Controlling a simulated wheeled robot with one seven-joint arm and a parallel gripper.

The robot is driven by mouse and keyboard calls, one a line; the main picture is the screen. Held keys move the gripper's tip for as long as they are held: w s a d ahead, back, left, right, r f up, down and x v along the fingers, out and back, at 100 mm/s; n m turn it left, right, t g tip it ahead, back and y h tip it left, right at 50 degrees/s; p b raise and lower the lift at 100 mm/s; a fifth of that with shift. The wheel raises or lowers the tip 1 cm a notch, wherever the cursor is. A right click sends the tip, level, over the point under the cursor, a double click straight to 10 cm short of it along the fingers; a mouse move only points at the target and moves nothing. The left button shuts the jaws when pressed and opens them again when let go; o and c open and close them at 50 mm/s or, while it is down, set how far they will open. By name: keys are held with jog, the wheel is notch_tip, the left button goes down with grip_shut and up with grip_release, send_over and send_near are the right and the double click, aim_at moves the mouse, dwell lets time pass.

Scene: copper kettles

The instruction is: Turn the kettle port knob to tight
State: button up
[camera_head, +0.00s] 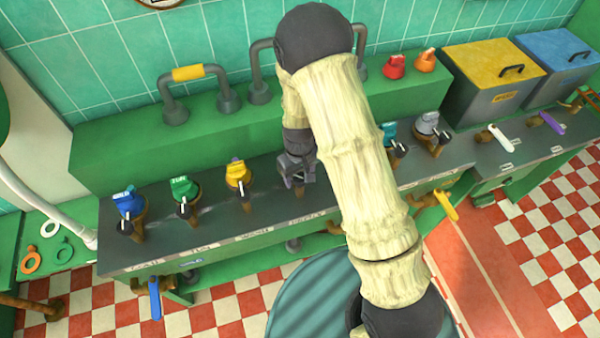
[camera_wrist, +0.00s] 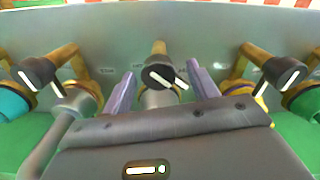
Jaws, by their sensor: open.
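The black knob (camera_wrist: 157,77) between my fingers in the wrist view is a dark round cap on a brown pipe stub, with white marks slanting down to the right. My gripper (camera_wrist: 162,80) is open, with one purple finger on each side of the knob; gaps show on both sides in the picture. In the head view my gripper (camera_head: 297,178) hangs at the fourth station of the grey counter, right of the yellow-topped valve. There my gripper and arm hide the knob. The label (camera_head: 306,218) below is too small to read surely.
Similar black-knobbed valves stand alongside: blue (camera_head: 130,206), green (camera_head: 184,190) and yellow (camera_head: 238,175) to the left, teal (camera_head: 390,136) and grey (camera_head: 428,124) to the right. A green ledge with pipes (camera_head: 190,85) runs behind. Yellow (camera_head: 490,75) and blue-lidded bins (camera_head: 555,60) stand at the right.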

jog(key=shift+d, duration=0.1)
jog(key=shift+c, duration=0.2)
jog(key=c, duration=1)
jog(key=shift+o, duration=0.2)
jog(key=shift+w+m, duration=0.1)
jog(key=shift+m, duration=0.2)
jog(key=m, duration=0.4)
jog(key=m+p, duration=0.1)
jog(key=m, duration=0.4)
jog(key=shift+w, duration=0.1)
jog(key=shift+m, duration=0.3)
jog(key=shift+r, duration=0.1)
